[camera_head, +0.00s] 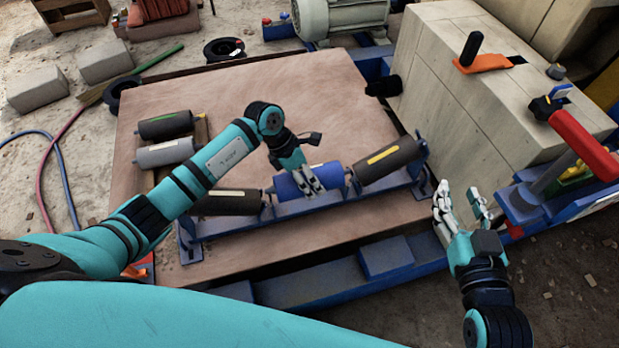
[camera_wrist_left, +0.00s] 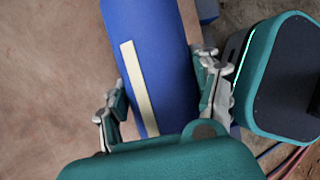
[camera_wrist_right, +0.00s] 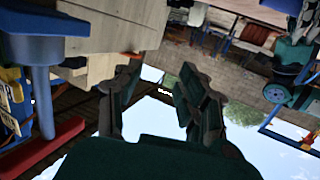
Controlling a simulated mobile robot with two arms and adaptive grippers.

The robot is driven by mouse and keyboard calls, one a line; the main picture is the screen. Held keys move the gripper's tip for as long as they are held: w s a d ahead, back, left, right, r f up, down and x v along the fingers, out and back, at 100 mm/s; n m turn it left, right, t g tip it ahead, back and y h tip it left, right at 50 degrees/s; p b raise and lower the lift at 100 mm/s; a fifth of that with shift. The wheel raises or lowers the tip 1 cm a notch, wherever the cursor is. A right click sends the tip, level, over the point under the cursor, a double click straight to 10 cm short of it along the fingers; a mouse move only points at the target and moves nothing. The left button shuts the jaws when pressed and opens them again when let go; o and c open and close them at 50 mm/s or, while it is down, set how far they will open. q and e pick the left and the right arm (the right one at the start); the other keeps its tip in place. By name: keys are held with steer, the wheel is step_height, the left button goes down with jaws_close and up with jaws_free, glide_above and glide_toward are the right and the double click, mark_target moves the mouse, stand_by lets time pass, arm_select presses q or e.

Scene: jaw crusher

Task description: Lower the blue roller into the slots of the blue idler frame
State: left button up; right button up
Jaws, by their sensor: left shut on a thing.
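The blue roller (camera_head: 330,172) lies across the middle of the blue idler frame (camera_head: 297,208), between two dark rollers (camera_head: 228,203) (camera_head: 390,158). My left gripper (camera_head: 312,182) is over the blue roller and shut on it. In the left wrist view the blue roller (camera_wrist_left: 150,40), with a pale strip along it, runs between the fingers of my left gripper (camera_wrist_left: 162,82). The gripper hides part of the roller, and I cannot tell whether its ends sit in the slots. My right gripper (camera_head: 461,200) is open and empty, right of the frame. Its spread fingers also show in the right wrist view (camera_wrist_right: 162,85).
The frame stands on a brown board (camera_head: 270,90). Two loose rollers, green-marked (camera_head: 165,124) and grey (camera_head: 165,152), lie at the board's left. A pale block-like machine body (camera_head: 480,90) and a red-handled clamp (camera_head: 583,145) stand at the right. The board's back middle is clear.

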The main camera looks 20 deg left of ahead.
arm_select(q)
steer(key=shift+f+b, duration=0.45)
steer(key=shift+f, duration=0.05)
arm_select(e)
steer(key=shift+w+a+r+t+y, duration=0.15)
steer(key=shift+r+t, duration=0.25)
steer(key=shift+r, duration=0.3)
steer(key=shift+a+r+t+y, duration=0.1)
steer(key=shift+r+t+y, duration=0.1)
steer(key=shift+r+t, duration=0.35)
steer(key=shift+w+a+r+t+y, duration=0.15)
steer(key=shift+r+t, duration=0.1)
steer(key=shift+r, duration=0.6)
steer(key=shift+d+f, duration=0.1)
steer(key=shift+f, duration=0.1)
arm_select(q)
steer(key=shift+f, duration=0.25)
arm_select(e)
steer(key=shift+s+r+t, duration=0.15)
steer(key=shift+r+t, duration=0.25)
steer(key=shift+r, duration=0.25)
